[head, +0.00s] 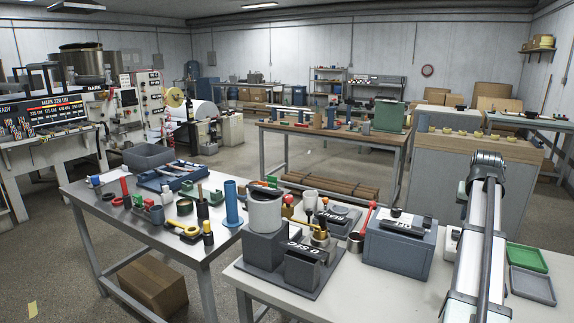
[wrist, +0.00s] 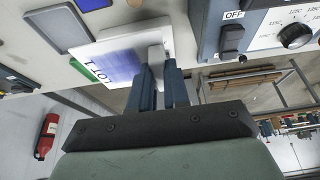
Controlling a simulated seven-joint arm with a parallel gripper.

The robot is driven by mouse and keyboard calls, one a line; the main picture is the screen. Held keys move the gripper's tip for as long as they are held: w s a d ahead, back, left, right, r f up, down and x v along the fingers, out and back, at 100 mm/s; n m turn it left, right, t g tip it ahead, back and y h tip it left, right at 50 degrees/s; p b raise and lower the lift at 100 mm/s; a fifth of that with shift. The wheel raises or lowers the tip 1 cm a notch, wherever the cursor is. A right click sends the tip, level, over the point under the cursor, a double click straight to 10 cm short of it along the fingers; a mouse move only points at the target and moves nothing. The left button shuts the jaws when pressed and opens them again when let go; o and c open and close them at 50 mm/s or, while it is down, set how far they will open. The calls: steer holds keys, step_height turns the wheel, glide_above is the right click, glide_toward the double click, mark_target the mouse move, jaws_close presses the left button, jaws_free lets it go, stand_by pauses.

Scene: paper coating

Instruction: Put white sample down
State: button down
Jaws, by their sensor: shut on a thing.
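The white sample (wrist: 123,43), a flat white piece with a blue patch and dark "LOT" lettering, shows in the wrist view. My gripper (wrist: 160,66) is shut on it at its right edge, near a small pale block. The sample partly covers a green tray (wrist: 82,71) and overlaps the edge of a grey tray (wrist: 58,28) in that view. Whether it touches either tray cannot be told. In the head view the green tray (head: 527,257) and grey tray (head: 533,286) lie on the white table at the right. The sample and gripper are not visible there.
In the wrist view a blue panel (wrist: 93,4) is at the top, and a device with an OFF switch (wrist: 232,38) and dial stands right of the gripper. In the head view a grey-blue box (head: 398,248) and coating gear (head: 285,255) fill the table's left.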

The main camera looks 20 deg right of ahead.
steer(key=s+a+r+n, duration=0.1)
steer(key=s+a+r, duration=0.3)
steer(key=a+r, duration=0.35)
steer(key=s+a+r, duration=0.5)
steer(key=a+r, duration=0.2)
steer(key=a, duration=0.1)
steer(key=m+g, duration=0.7)
steer(key=m, duration=1.3)
glide_above(531, 279)
steer(key=w+a, duration=0.1)
step_height(531, 279, down, 26)
steer(key=shift+w+a+f, duration=0.1)
steer(key=shift+f, duration=2.05)
steer(key=shift+w+a+f, duration=0.1)
steer(key=shift+f, duration=2.05)
